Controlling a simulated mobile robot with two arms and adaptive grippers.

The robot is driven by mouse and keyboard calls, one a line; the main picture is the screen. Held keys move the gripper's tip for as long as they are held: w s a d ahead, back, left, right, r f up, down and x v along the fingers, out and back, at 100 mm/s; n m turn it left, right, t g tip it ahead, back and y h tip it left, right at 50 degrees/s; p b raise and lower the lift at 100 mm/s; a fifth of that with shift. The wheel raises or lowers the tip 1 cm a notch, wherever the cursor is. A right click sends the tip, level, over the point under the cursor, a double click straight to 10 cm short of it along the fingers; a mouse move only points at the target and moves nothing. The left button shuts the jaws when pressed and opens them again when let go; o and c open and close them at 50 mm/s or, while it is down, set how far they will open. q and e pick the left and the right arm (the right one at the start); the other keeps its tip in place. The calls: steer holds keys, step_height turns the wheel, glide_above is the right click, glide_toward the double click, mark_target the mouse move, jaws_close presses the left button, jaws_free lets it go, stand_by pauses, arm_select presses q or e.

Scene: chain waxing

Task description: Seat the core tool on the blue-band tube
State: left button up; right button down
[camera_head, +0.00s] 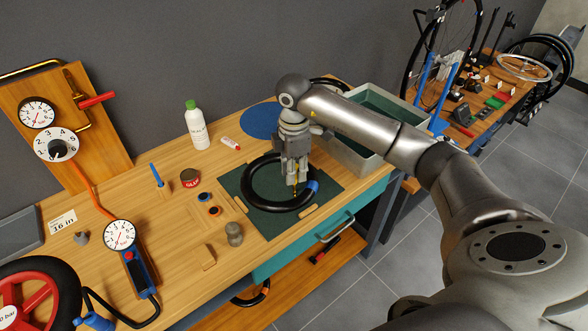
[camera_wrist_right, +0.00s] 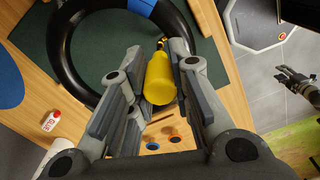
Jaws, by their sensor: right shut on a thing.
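The black tube (camera_head: 249,190) lies as a ring on the dark green mat (camera_head: 262,228). Its blue band (camera_head: 312,186) is on the right side of the ring; in the right wrist view the band (camera_wrist_right: 136,5) is at the top. My right gripper (camera_head: 296,182) points down over the tube beside the band. It is shut on the yellow core tool (camera_wrist_right: 160,80), whose small brass-coloured end points toward the tube. I cannot tell whether that end touches a valve. My left gripper (camera_wrist_right: 291,80) seems to show at the right wrist view's edge, its jaws unclear.
A white bottle (camera_head: 197,125), a red tin (camera_head: 190,178) and a small glue bottle (camera_head: 230,143) stand left of the mat. Two small ring pieces (camera_head: 204,197) lie nearer. A grey bin (camera_head: 347,155) stands at the right, behind my arm.

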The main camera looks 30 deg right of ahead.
steer(key=shift+f+b, duration=0.6)
steer(key=shift+f, duration=0.45)
stand_by(0.9)
steer(key=c, duration=1.2)
jaws_free()
steer(key=shift+c, duration=0.2)
step_height(320, 180, up, 12)
steer(key=shift+a, duration=0.1)
